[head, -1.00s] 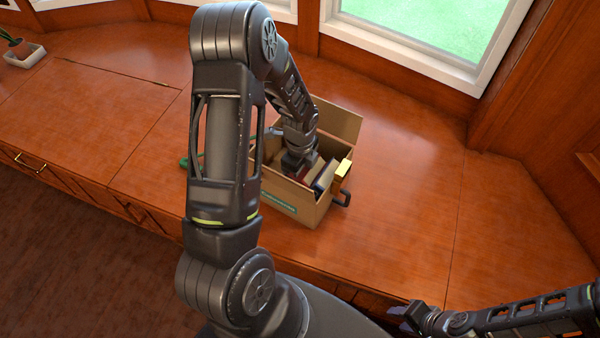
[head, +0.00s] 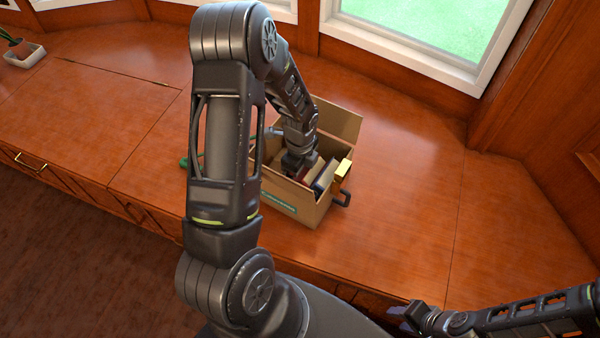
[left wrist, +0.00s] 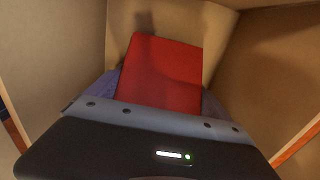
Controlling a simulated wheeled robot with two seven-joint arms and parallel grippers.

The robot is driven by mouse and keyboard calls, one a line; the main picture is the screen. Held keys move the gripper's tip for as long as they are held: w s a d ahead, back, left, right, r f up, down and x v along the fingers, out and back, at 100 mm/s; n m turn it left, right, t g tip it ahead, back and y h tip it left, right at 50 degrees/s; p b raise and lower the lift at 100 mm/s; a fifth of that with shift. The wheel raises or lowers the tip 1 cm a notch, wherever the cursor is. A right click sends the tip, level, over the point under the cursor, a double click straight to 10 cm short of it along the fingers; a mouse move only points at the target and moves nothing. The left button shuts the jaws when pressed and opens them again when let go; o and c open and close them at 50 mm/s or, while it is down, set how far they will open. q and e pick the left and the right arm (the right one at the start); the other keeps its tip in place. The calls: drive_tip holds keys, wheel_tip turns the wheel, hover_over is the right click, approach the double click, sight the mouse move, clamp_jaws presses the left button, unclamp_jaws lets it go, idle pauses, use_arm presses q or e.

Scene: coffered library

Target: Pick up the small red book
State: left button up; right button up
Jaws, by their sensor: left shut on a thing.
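The small red book (left wrist: 165,72) shows in the left wrist view, inside the cardboard box (head: 320,211). My left gripper (left wrist: 160,100) reaches down into the box and is shut on the red book, with a finger on each side of it. In the head view the left gripper (head: 297,164) is at the left part of the box opening, and its fingertips are hidden by the box wall and arm. My right gripper (head: 412,318) is low at the right, away from the box; its fingers are too unclear to judge.
Other books (head: 325,178) stand in the right part of the box. The box's flap (head: 337,119) stands up at the back. A green object (head: 184,162) lies left of the box, partly behind my arm. The wooden counter (head: 410,190) is clear to the right.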

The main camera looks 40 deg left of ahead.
use_arm(q)
drive_tip(key=shift+r, duration=0.1)
wheel_tip(320, 180, up, 10)
drive_tip(key=shift+f+p, duration=0.1)
drive_tip(key=shift+p, duration=0.3)
